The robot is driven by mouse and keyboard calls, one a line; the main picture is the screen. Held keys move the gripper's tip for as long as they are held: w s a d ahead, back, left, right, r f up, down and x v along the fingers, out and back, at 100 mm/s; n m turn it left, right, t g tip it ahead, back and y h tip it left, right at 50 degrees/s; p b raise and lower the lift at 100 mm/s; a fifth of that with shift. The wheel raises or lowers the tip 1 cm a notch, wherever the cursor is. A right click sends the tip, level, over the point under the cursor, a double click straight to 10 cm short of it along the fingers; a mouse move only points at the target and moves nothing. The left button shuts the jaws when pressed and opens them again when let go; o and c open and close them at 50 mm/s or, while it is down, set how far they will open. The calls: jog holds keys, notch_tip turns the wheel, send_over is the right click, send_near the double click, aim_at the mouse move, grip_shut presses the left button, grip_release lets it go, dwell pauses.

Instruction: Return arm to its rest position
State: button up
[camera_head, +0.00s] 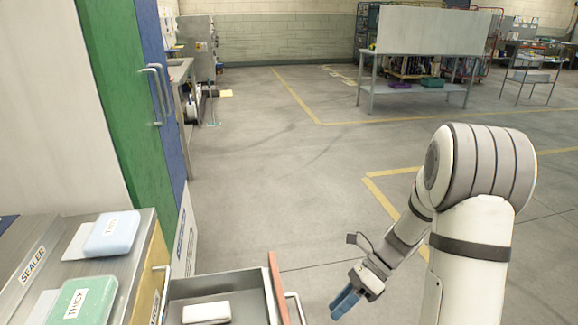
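My arm rises at the right of the head view, bent at a banded joint. Its forearm slopes down and left to my gripper (344,303). The blue fingertips point down and left, side by side with no clear gap, and nothing shows between them. My gripper hangs over open floor, right of the open drawer (221,283) and apart from it.
The drawer holds a white block (206,312) and has a handle on its right. A steel counter (141,222) at left bears a light-blue box (112,234) and a green box (83,302). A green-and-blue cabinet (140,100) stands behind. The floor beyond is mostly clear.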

jog(key=s+d+r+n+t+h+p, duration=0.1)
jog(key=s+r+n+t+h+p, duration=0.2)
jog(key=r+n, duration=0.7)
jog(key=s+d+r+n+t+h+p, duration=0.2)
jog(key=s+r+n+t+h+p, duration=0.2)
jog(key=r+n, duration=0.7)
jog(key=s+r+h+p, duration=0.2)
jog(key=s+r+p, duration=0.1)
jog(key=shift+d+r+n, duration=0.15)
jog(key=shift+r+n, duration=0.15)
